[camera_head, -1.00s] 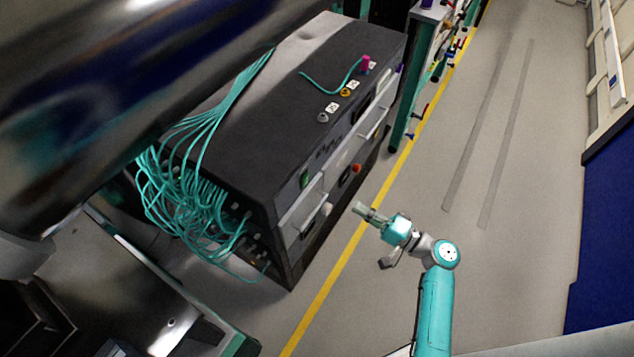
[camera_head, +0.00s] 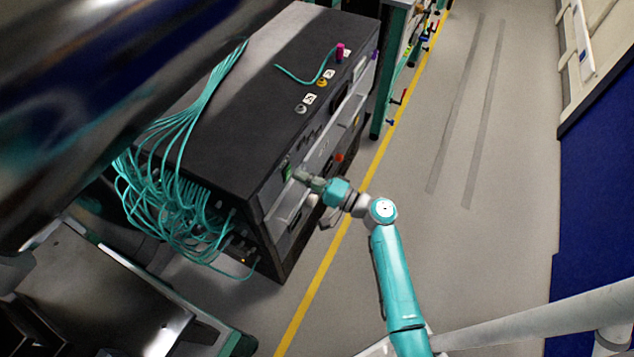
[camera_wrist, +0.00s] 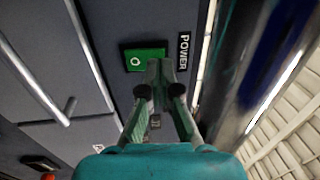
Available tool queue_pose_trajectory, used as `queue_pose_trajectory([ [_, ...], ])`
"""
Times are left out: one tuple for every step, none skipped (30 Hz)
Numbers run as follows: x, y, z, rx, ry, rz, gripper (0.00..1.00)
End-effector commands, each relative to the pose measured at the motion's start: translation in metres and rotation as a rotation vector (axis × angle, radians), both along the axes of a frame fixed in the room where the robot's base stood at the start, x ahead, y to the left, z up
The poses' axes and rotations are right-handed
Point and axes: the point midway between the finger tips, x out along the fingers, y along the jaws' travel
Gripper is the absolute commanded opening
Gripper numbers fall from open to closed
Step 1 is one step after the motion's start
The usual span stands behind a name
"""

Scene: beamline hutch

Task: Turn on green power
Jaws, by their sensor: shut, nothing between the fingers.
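The green power switch (camera_wrist: 140,57) sits on the dark front panel of the cabinet (camera_head: 235,90), beside a "POWER" label (camera_wrist: 183,52). It bears a white circle mark. In the head view the green switch (camera_head: 288,172) is near the panel's upper left end. My gripper (camera_wrist: 160,68) is shut and empty, its fingertips overlapping the lower right edge of the switch in the wrist view. In the head view my gripper (camera_head: 300,177) is right at the panel beside the switch. I cannot tell whether the tips touch it.
Metal handles (camera_wrist: 40,75) stand out from the panel near the switch. A red button (camera_wrist: 47,176) is lower on the panel. Teal cables (camera_head: 165,200) hang from the cabinet's end. A large shiny cylinder (camera_head: 90,90) looms at left. The floor right of the yellow line is clear.

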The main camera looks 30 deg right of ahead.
Motion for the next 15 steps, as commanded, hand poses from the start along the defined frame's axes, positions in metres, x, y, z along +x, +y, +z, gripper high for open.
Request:
queue_pose_trajectory([
  [0.0036, 0.0029, 0.0007, 0.000, 0.000, 0.001, 0.00],
  [0.0052, 0.0040, 0.0007, 0.000, 0.000, 0.001, 0.00],
  [0.0069, 0.0053, 0.0008, 0.001, 0.001, 0.000, 0.00],
  [0.0077, 0.0060, 0.0008, 0.000, 0.001, 0.000, 0.00],
  [0.0085, 0.0065, 0.0008, 0.000, 0.001, 0.000, 0.00],
  [0.0091, 0.0069, 0.0009, 0.000, 0.001, 0.000, 0.00],
  [0.0093, 0.0070, 0.0009, 0.000, 0.001, 0.000, 0.00],
  [0.0095, 0.0071, 0.0010, 0.000, 0.001, 0.000, 0.00],
  [0.0095, 0.0071, 0.0010, 0.000, 0.001, -0.001, 0.00],
  [0.0095, 0.0071, 0.0010, 0.000, 0.001, -0.001, 0.00],
  [0.0095, 0.0069, 0.0009, 0.000, 0.001, -0.001, 0.00],
  [0.0094, 0.0069, 0.0010, 0.000, 0.001, -0.001, 0.00],
  [0.0094, 0.0069, 0.0010, 0.000, 0.001, -0.001, 0.00],
  [0.0094, 0.0069, 0.0010, 0.000, 0.001, -0.001, 0.00],
  [0.0095, 0.0069, 0.0011, 0.000, 0.001, -0.001, 0.00],
])
